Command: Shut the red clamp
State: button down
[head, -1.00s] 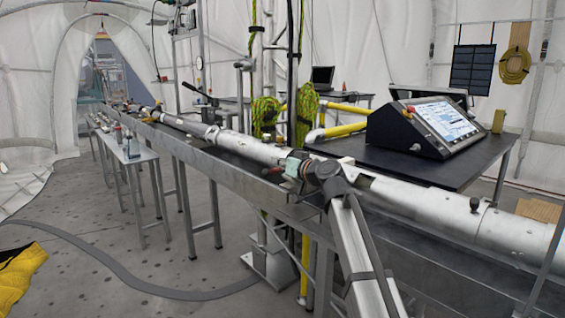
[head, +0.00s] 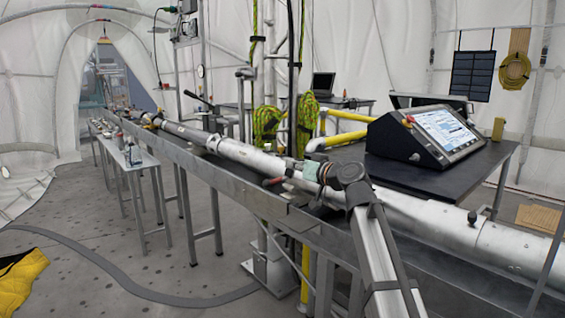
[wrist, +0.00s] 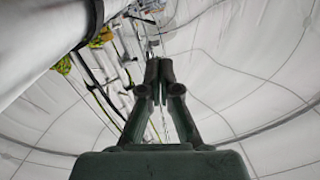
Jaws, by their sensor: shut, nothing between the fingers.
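A small red handle (head: 273,182), which looks like the red clamp, sticks out on the near side of the long silver pipe (head: 245,154) in the head view. The rest of the clamp is too small to make out, so I cannot tell whether it is open or shut. My gripper (head: 297,178) is beside the pipe, just right of the red handle; I cannot tell whether they touch. In the wrist view my gripper (wrist: 156,68) has its dark fingers together with nothing between them. The pipe (wrist: 35,35) fills the upper left there, and no red clamp shows.
The pipe lies along a metal trough (head: 240,177) on legs. Behind it a black table (head: 400,178) carries a control console (head: 425,135). Green ropes (head: 266,122) hang behind the pipe. A narrow side table (head: 130,160) stands left, with open floor in front.

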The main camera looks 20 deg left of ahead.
jog(key=v, duration=0.3)
jog(key=shift+s+d, duration=0.2)
jog(key=shift+d, duration=0.2)
jog(key=shift+f, duration=0.1)
